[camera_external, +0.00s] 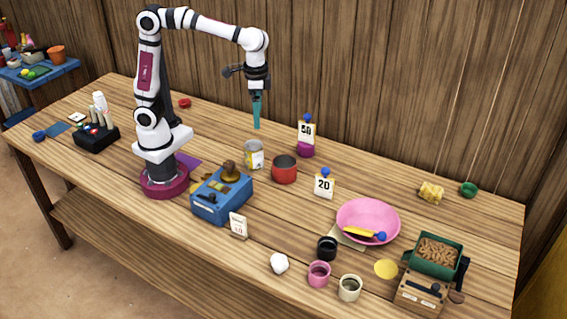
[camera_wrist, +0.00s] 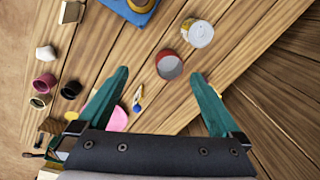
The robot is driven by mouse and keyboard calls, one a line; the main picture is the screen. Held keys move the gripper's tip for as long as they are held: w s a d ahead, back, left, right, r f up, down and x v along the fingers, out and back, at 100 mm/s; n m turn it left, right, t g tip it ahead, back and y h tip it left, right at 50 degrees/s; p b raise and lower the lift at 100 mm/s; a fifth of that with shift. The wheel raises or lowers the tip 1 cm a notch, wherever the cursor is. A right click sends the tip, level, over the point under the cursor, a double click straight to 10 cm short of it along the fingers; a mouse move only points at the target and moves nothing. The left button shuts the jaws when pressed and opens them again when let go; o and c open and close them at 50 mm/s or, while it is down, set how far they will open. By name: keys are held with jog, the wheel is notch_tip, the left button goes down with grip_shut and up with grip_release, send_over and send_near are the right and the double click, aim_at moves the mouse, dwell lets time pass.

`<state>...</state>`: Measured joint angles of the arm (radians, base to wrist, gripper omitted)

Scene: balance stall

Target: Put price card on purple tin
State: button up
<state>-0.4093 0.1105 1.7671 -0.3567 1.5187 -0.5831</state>
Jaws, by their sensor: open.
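A white price card marked 50 (camera_external: 307,129) with a blue knob stands upright at the purple tin (camera_external: 306,151). Its lower edge meets the tin's top in the picture; I cannot tell whether it rests on the tin or stands behind it. A second white card marked 20 (camera_external: 324,186), also blue-knobbed, stands on the table in front, right of the red tin (camera_external: 284,169). My gripper (camera_external: 257,126) hangs fingers down, high above the table, left of both cards. In the wrist view its teal fingers (camera_wrist: 160,73) are wide apart and empty. The right finger largely hides the purple tin.
A grey-white can (camera_external: 254,154) stands left of the red tin. A blue scale-like box (camera_external: 222,196) and a small card (camera_external: 238,225) are nearer my base. A pink bowl (camera_external: 352,216), several small pots and a green tray (camera_external: 436,240) crowd the right. The far back edge is mostly clear.

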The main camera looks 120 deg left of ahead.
jog(key=s+d+f+m, duration=0.2)
jog(key=s+d+m, duration=0.3)
jog(key=s, duration=0.3)
jog(key=s+d+f+m+y, duration=0.1)
jog(key=s+d+f+m, duration=0.2)
jog(key=s+d+m, duration=0.3)
jog(key=s, duration=0.3)
jog(key=shift+s+d+f+m, duration=0.15)
jog(key=shift+d+f+m, duration=0.15)
jog(key=shift+d+f, duration=0.05)
